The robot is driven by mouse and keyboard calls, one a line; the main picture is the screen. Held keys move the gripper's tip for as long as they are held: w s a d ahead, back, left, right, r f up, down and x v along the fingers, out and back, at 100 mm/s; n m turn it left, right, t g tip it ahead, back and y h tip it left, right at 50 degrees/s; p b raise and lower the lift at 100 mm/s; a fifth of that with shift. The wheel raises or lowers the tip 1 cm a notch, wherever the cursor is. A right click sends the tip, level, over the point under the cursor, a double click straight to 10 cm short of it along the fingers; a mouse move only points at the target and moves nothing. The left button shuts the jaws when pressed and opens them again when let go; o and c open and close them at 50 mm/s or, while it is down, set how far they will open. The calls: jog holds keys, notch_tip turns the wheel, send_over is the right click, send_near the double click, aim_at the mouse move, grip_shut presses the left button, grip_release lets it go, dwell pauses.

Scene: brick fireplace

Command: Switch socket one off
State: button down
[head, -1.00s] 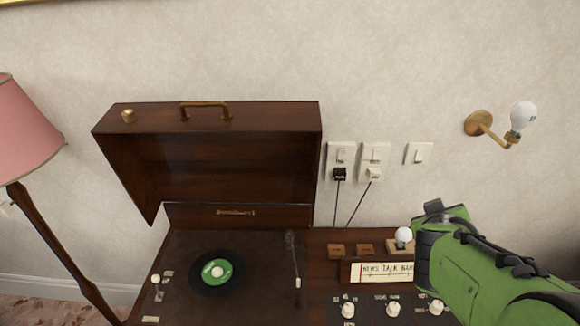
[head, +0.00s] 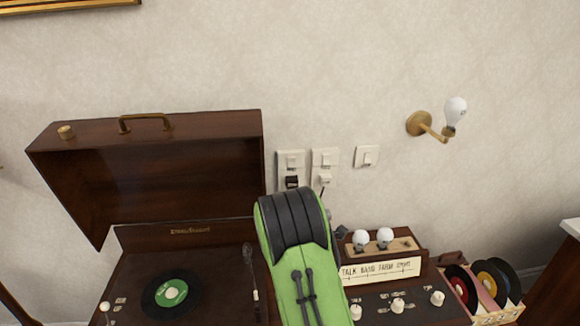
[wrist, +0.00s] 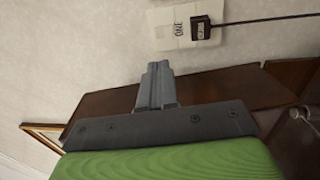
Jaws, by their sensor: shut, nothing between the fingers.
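Two white sockets are on the wall right of the open record player lid. The left socket (head: 291,159) has a black plug (head: 292,181) in its lower part; the right socket (head: 325,158) has a white plug (head: 325,179). Each has a small switch above its plug. The wrist view shows the black-plugged socket (wrist: 169,30) sideways, with its plug (wrist: 201,28) and a small label too blurred to read surely. My gripper (wrist: 157,68) is shut and empty, below and apart from that socket in the wrist view. In the head view my green arm hides the fingers.
A separate wall switch (head: 366,156) and a bulb lamp (head: 455,112) are to the right. The record player lid (head: 160,165) stands open at left. A radio (head: 381,265) with bulbs and a record crate (head: 485,295) stand right of my arm.

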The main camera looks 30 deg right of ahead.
aim_at(292, 160)
jog(key=p+x, duration=0.8)
jog(key=x, duration=0.5)
jog(key=shift+w+d, duration=0.1)
jog(key=shift+w, duration=0.15)
